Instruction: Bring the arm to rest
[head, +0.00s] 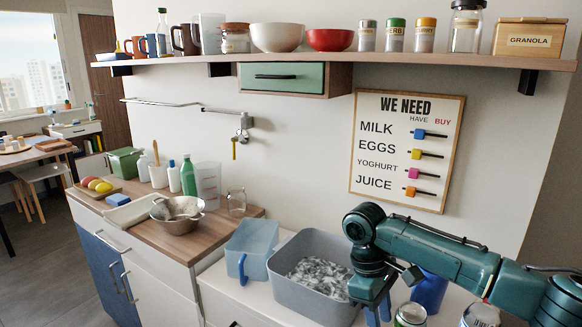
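My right arm (440,255), dark teal, comes in from the right and bends downward at the wrist. My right gripper (377,312) points down at the right side of a grey bin (289,298). Its blue fingers are partly hidden and cut by the bottom edge, so I cannot tell whether they are open or shut. I cannot see anything held. My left gripper is not in view.
The grey bin holds crumpled grey-white material. A light blue container (251,252) stands left of it. A blue vessel (429,292) and cans (410,315) stand under the arm. A metal bowl (178,217) sits on the wooden counter. A shelf (400,58) runs above.

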